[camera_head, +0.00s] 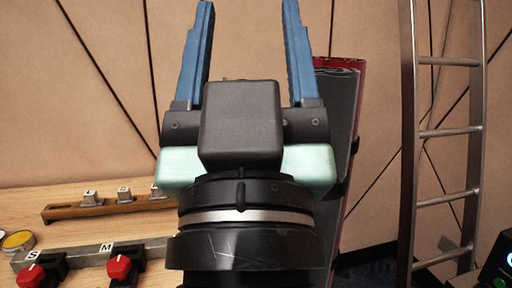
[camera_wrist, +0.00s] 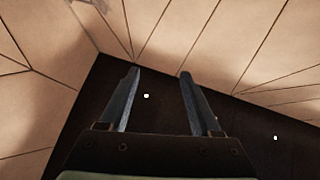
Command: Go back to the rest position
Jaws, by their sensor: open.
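My gripper (camera_head: 249,45) is raised in the middle of the head view, with its two blue fingers pointing up and spread wide apart. Nothing is between the fingers. In the wrist view, my gripper (camera_wrist: 157,74) is also open and empty, in front of a dark surface (camera_wrist: 85,105) and tan panelled walls (camera_wrist: 215,35). My wrist hides the middle of the scene in the head view.
A wooden table (camera_head: 70,219) at the lower left holds a rail with small lettered blocks (camera_head: 92,199), red knobs (camera_head: 119,267) and a yellow-topped round item (camera_head: 17,240). A dark red-edged panel (camera_head: 343,95) stands behind my gripper. A metal ladder (camera_head: 408,140) leans at the right.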

